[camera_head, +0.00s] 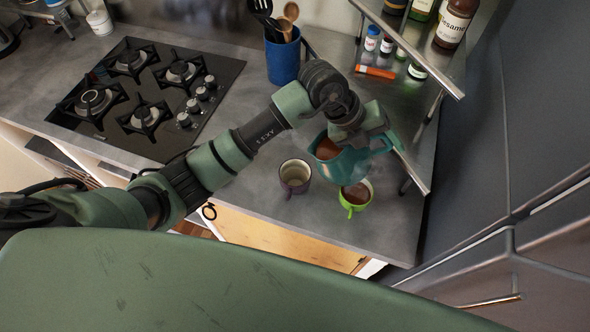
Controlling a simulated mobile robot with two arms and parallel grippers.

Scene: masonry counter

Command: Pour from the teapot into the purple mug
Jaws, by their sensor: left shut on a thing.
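The teal teapot (349,167) is held above the counter at the right, with brown liquid visible in its open top. My left gripper (372,132) is shut on the teapot; its fingertips are partly hidden. The purple mug (295,185) stands upright on the counter to the left of the teapot. Its pale inside shows and looks empty. A green mug (354,205) stands just below the teapot in the picture, with brown liquid in it. My right gripper is not in view.
A gas stove (150,95) fills the counter's left part. A blue utensil holder (283,58) stands at the back. A metal shelf (415,52) with bottles and jars rises at the right, close to the teapot. The counter's front edge lies near the mugs.

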